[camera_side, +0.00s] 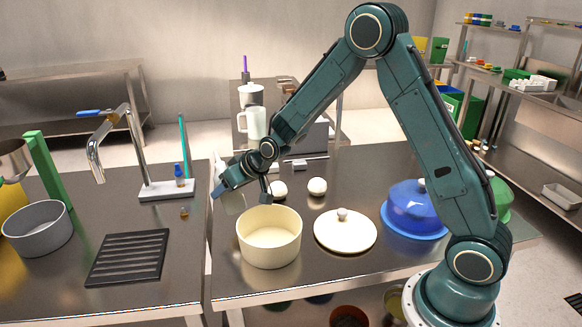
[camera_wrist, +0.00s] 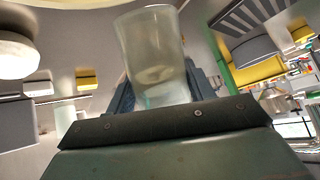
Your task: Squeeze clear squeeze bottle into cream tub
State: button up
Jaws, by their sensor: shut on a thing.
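The clear squeeze bottle (camera_side: 233,204) is in my gripper (camera_side: 228,188), tilted, just left of and above the cream tub (camera_side: 270,250). In the wrist view the translucent bottle (camera_wrist: 152,50) stands between the jaws (camera_wrist: 155,92), with some pale content visible inside. My gripper is shut on it. The cream tub is open and upright on the steel table; its inside looks pale. A cream edge, likely the tub's rim (camera_wrist: 90,3), shows at the top of the wrist view.
A cream lid (camera_side: 345,232) lies right of the tub, with a blue dome (camera_side: 413,207) beyond. Two pale balls (camera_side: 279,189) (camera_side: 317,186) sit behind the tub. A black ridged mat (camera_side: 128,256), a grey pan (camera_side: 38,228) and a tap stand (camera_side: 166,189) occupy the left table.

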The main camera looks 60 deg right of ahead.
jog(key=shift+w+a+f+m+h, duration=0.1)
jog(key=shift+w+a+m+h, duration=0.05)
jog(key=shift+a+m+h, duration=0.8)
jog(key=s+a+r+m+g+h, duration=0.3)
jog(key=s+a+m+g+h, duration=0.15)
jog(key=m, duration=0.75)
jog(key=s+d+r+m+g, duration=0.2)
jog(key=s+m+g, duration=0.3)
jog(key=s+m, duration=0.3)
jog(key=shift+s+d+r+m+h, duration=0.15)
jog(key=shift+d+r+m+h, duration=0.2)
jog(key=shift+m, duration=0.9)
jog(key=shift+f+t, duration=0.1)
jog(key=shift+t, duration=0.25)
